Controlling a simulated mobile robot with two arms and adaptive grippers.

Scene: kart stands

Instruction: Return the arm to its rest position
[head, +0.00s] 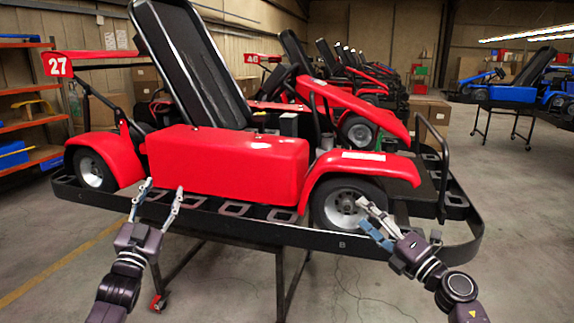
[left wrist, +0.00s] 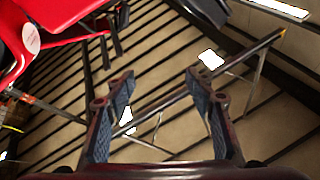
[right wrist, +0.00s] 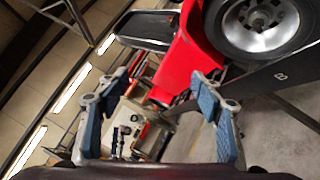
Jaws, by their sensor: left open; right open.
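My left gripper (head: 158,200) is open and empty, in front of the kart's side bumper with its fingers pointing up. Its two fingers also show apart in the left wrist view (left wrist: 162,108), with nothing between them. My right gripper (head: 370,222) is open near the kart's front wheel (head: 347,208). In the right wrist view its fingers (right wrist: 160,95) are apart and empty. I cannot tell whether either gripper touches the kart. The red kart (head: 228,163) stands on a raised metal stand (head: 281,275).
A black bumper rail (head: 260,232) runs around the kart close to both grippers. Shelves (head: 28,125) stand at the far left. More karts line up behind, and a blue kart (head: 520,88) on a stand is at the right. The floor (head: 530,220) at the right is clear.

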